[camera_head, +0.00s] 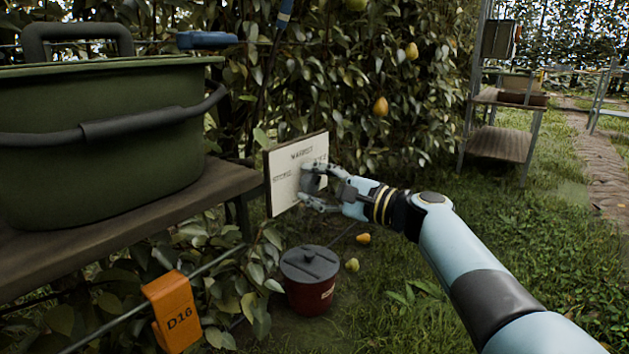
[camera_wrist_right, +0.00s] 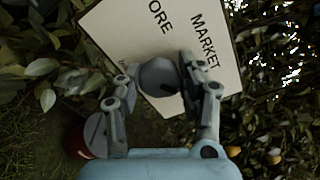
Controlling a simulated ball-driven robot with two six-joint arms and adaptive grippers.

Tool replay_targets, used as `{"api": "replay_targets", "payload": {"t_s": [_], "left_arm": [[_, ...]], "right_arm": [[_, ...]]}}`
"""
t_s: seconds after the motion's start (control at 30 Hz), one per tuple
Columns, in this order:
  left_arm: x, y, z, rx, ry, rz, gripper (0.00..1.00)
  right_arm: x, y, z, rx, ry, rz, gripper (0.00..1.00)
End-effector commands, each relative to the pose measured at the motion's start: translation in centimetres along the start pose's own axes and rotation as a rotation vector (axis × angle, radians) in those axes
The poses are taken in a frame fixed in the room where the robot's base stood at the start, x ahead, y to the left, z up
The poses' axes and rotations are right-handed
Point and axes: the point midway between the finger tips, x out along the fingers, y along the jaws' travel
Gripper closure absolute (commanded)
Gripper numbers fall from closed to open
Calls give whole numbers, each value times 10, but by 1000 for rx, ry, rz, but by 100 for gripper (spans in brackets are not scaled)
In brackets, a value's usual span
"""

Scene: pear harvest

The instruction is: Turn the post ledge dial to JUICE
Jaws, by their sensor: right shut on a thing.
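The lettering at the right is mostly covered by my fingers. The round grey dial (camera_wrist_right: 158,77) sits on the board's face. My right gripper (camera_head: 309,183) is shut on the dial, one finger on each side of it. The board also shows in the right wrist view (camera_wrist_right: 125,35), where MARKET and part of STORE read. Which word the dial points to cannot be told. My left gripper is not in view.
A large green tub (camera_head: 95,125) stands on the wooden ledge (camera_head: 130,222) at the left. Below the board, a red lidded bucket (camera_head: 310,290) stands on the grass near fallen pears (camera_head: 352,265). An orange D16 tag (camera_head: 172,312) hangs at the lower left. Pear foliage stands close behind.

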Motion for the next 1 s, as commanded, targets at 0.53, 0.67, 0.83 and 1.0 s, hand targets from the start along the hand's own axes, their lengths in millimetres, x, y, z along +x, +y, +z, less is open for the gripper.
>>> {"api": "replay_targets", "payload": {"t_s": [0.53,0.67,0.83,1.0], "left_arm": [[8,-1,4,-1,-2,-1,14],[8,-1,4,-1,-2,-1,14],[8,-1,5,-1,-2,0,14],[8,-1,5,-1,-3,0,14]], "right_arm": [[-1,1,-1,51,3,1,94],[-1,1,-1,50,3,1,59],[0,0,-1,50,2,1,38],[0,0,-1,49,1,0,38]]}}
